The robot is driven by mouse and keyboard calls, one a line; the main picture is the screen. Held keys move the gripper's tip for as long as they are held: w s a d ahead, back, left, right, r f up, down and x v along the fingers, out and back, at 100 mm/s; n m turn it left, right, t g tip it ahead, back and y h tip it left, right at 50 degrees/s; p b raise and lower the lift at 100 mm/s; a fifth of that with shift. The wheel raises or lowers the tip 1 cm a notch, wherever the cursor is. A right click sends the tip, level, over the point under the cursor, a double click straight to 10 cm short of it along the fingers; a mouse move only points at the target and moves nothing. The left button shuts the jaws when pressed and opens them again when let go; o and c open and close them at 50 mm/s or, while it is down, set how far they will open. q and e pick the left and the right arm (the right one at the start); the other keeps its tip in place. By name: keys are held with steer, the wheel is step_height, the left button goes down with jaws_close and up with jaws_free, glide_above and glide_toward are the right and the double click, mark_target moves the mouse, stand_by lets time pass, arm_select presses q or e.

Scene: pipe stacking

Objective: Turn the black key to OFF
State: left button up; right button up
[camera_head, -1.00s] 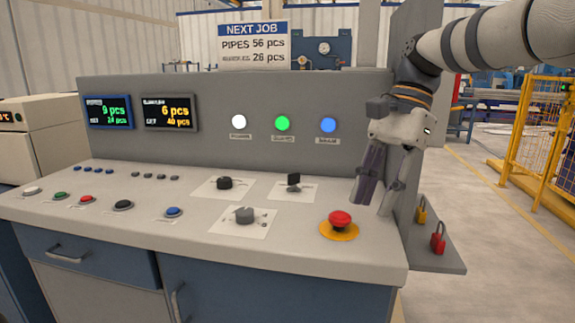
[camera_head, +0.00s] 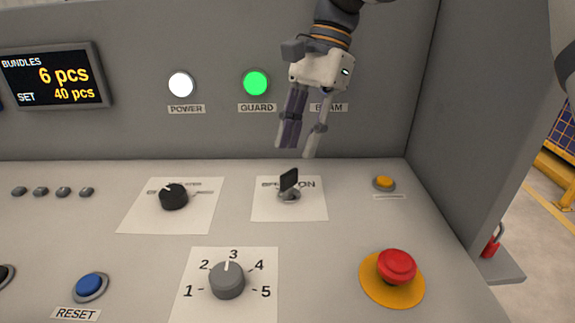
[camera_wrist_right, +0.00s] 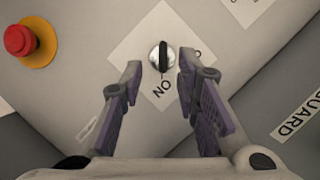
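The black key (camera_head: 289,180) stands in a silver round lock (camera_head: 289,195) on a white plate (camera_head: 310,211) marked ON at its right; the lettering at left is partly covered by the key. In the right wrist view the key (camera_wrist_right: 162,56) is a dark bar whose near end points towards the ON mark. My right gripper (camera_head: 296,150) is open and empty, pointing down above and behind the key. In the wrist view its fingertips (camera_wrist_right: 160,68) lie either side of the key, apparently not touching it. My left gripper is not in view.
A black selector knob (camera_head: 173,197) is left of the key. A grey numbered knob (camera_head: 227,280) stands in front, a red emergency button (camera_head: 397,266) front right and a small yellow button (camera_head: 384,183) to the right. The upright panel (camera_head: 220,135) is close behind.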

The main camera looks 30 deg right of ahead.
mark_target(289, 172)
steer(key=x, duration=0.6)
steer(key=shift+w+a+f, duration=0.1)
steer(key=shift+w+f, duration=0.05)
steer(key=shift+f, duration=0.05)
jaws_close()
steer(key=n, duration=0.2)
steer(key=n+g+h, duration=0.1)
steer(key=n, duration=0.1)
steer(key=shift+w+n+g, duration=0.1)
steer(key=shift+n+g, duration=0.2)
steer(key=shift+n, duration=0.1)
steer(key=n+g+h, duration=0.1)
steer(key=n, duration=0.3)
steer(key=shift+n, duration=0.3)
steer(key=n+h, duration=0.2)
steer(key=n, duration=0.2)
steer(key=shift+n, duration=0.3)
steer(key=shift+n+h, duration=0.8)
steer(key=shift+n, duration=1.2)
